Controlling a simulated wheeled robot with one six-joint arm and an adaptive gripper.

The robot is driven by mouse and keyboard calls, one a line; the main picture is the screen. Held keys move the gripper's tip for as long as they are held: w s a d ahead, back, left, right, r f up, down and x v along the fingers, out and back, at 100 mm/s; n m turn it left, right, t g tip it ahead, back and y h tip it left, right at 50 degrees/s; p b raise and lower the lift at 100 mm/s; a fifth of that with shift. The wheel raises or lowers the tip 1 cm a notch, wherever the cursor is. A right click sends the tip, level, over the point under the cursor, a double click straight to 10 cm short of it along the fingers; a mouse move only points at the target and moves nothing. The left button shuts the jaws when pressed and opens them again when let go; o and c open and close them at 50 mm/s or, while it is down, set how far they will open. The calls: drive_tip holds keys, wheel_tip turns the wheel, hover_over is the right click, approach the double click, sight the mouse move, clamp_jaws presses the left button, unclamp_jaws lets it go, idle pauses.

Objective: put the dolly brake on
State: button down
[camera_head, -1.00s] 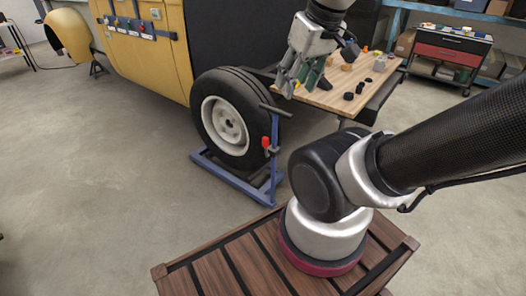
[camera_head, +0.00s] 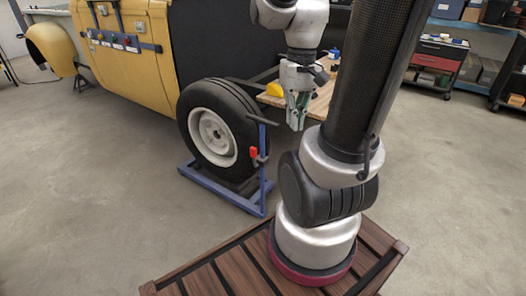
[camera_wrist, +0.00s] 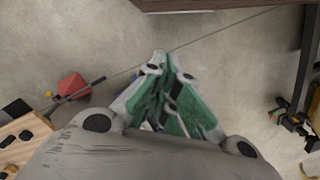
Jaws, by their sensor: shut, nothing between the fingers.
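The blue dolly (camera_head: 225,190) stands on the floor under a black tyre with a white rim (camera_head: 212,132). A blue post rises at its right end, with a dark crossbar on top and a red handle (camera_head: 254,153) on its side. My gripper (camera_head: 297,126) points down to the right of the post and above the handle's height in the picture, apart from both. Its fingers are shut and empty. In the wrist view the closed fingertips (camera_wrist: 160,58) are over bare floor.
A wooden worktop (camera_head: 318,105) with small items is behind my gripper; its corner shows in the wrist view (camera_wrist: 20,140). The yellow vehicle body (camera_head: 135,60) stands at left. A red-and-black drawer cart (camera_head: 437,65) is at the back right.

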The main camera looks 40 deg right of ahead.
wheel_tip(320, 180, down, 8)
drive_tip(key=w+m+g+y, duration=0.2)
drive_tip(key=m+y, duration=0.2)
drive_tip(key=m+t+h, duration=0.4)
drive_tip(key=m+t, duration=0.6)
drive_tip(key=t, duration=1.1)
approach(255, 157)
drive_tip(key=d+r, duration=0.2)
drive_tip(key=d, duration=0.1)
drive_tip(key=d+r, duration=0.1)
drive_tip(key=shift+s+d, duration=0.1)
drive_tip(key=shift+d, duration=0.2)
drive_tip(key=w, duration=1)
drive_tip(key=shift+a, duration=0.1)
